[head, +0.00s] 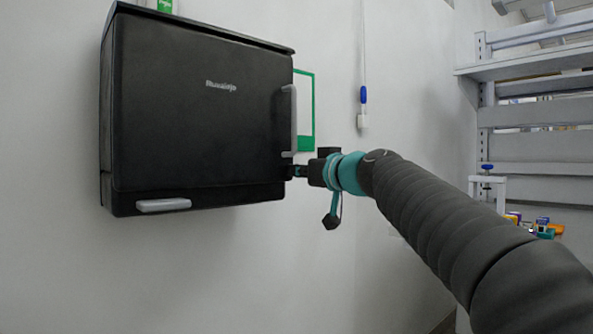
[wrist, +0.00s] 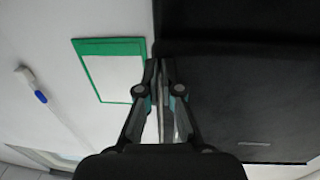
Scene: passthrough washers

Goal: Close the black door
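The black door (head: 200,100) is the front of a black wall-mounted washer with a white name on it. A grey upright handle (head: 289,120) is on its right edge. The door looks flush or nearly flush with the body; a small gap cannot be ruled out. My gripper (head: 295,171) is at the door's lower right corner, just below the handle. In the wrist view my gripper (wrist: 161,65) has its fingers close together, with nothing clearly held, beside the edge of the black washer (wrist: 240,90). Whether the tips touch the door is unclear.
A green-framed white panel (head: 305,110) is on the wall right of the washer. A white cord with a blue-and-white end (head: 363,105) hangs farther right. A grey handle (head: 163,205) is at the washer's lower left. Metal shelving (head: 535,110) stands at the right.

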